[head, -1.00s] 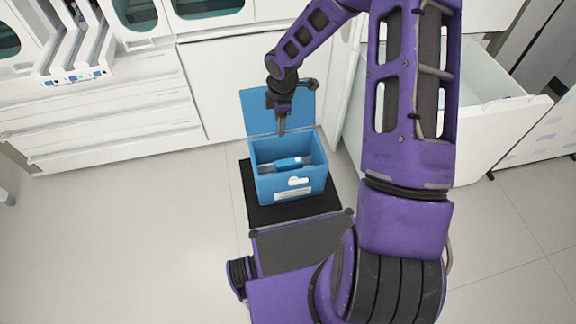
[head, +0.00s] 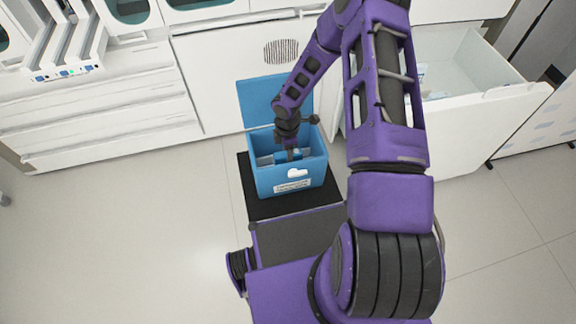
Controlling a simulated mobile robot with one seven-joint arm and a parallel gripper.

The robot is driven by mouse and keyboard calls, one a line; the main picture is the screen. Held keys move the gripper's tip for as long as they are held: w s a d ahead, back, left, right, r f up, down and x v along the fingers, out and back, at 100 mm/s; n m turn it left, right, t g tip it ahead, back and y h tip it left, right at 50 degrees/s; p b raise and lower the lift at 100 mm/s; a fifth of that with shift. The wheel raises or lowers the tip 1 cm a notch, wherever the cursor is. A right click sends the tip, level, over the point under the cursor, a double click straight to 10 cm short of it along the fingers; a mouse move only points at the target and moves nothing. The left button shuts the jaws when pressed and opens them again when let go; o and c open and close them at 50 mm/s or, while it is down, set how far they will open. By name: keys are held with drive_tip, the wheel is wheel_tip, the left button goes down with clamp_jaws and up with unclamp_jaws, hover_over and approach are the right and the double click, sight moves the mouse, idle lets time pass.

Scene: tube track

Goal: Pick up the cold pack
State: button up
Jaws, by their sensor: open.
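The blue cool box (head: 268,182) stands open on my base, with its lid (head: 258,98) tipped back behind it. Inside it, the blue cold pack (head: 280,157) shows only in part, because my gripper and wrist cover most of it. My gripper (head: 291,156) points down into the box, with its fingertips at the cold pack. The fingers are open. I cannot tell whether they touch the pack or stand on both sides of it.
The box walls surround my gripper closely on all sides. The box sits on a black mat (head: 244,200). An open white drawer (head: 490,105) juts out at the right. White cabinets (head: 95,110) line the back, and the floor at the left is clear.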

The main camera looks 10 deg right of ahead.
wheel_tip(320, 180, down, 5)
drive_tip(key=shift+w+d+f, duration=0.1)
drive_tip(key=shift+w, duration=0.05)
clamp_jaws()
idle(0.4)
